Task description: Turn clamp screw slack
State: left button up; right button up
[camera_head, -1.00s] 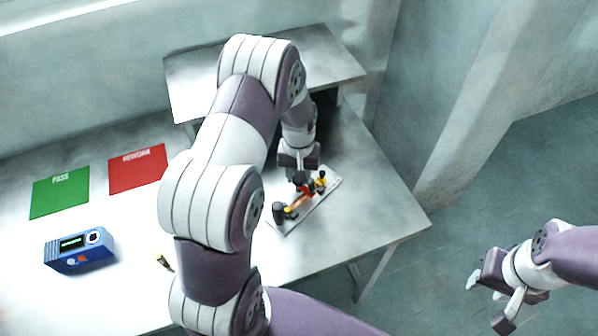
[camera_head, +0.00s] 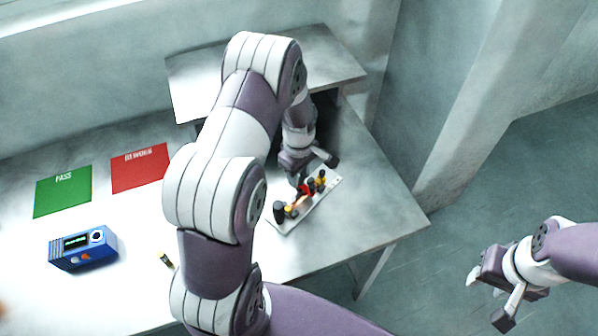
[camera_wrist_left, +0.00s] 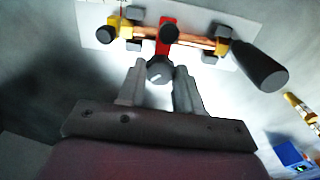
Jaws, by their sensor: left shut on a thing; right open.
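The clamp fixture is a pale plate (camera_head: 300,222) on the table, carrying a red clamp (camera_wrist_left: 167,36), a copper-coloured bar (camera_wrist_left: 190,40), yellow blocks and a black handle (camera_wrist_left: 258,65). The clamp screw's round grey knob (camera_wrist_left: 160,71) bears a light mark and sits at the near end of the red clamp. My left gripper (camera_wrist_left: 160,82) reaches down over the fixture, its fingers shut on the knob from both sides. In the head view, my left gripper (camera_head: 302,180) partly hides the clamp. My right gripper (camera_head: 490,297) is open and empty, away from the table at right.
A green PASS mat (camera_head: 63,191) and a red REWORK mat (camera_head: 140,168) lie on the table's left. A blue device (camera_head: 83,248) with a screen stands in front of them. A raised shelf (camera_head: 335,62) stands behind.

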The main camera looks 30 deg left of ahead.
pick_arm(q)
jog(key=n, duration=0.4)
jog(key=shift+n, duration=0.3)
jog(key=n, duration=0.4)
jog(key=shift+p, duration=0.35)
jog(key=shift+n, duration=0.3)
jog(key=o, duration=0.8)
notch_tip(320, 180, up, 13)
jog(key=shift+f+b, duration=0.1)
jog(key=shift+b, duration=0.9)
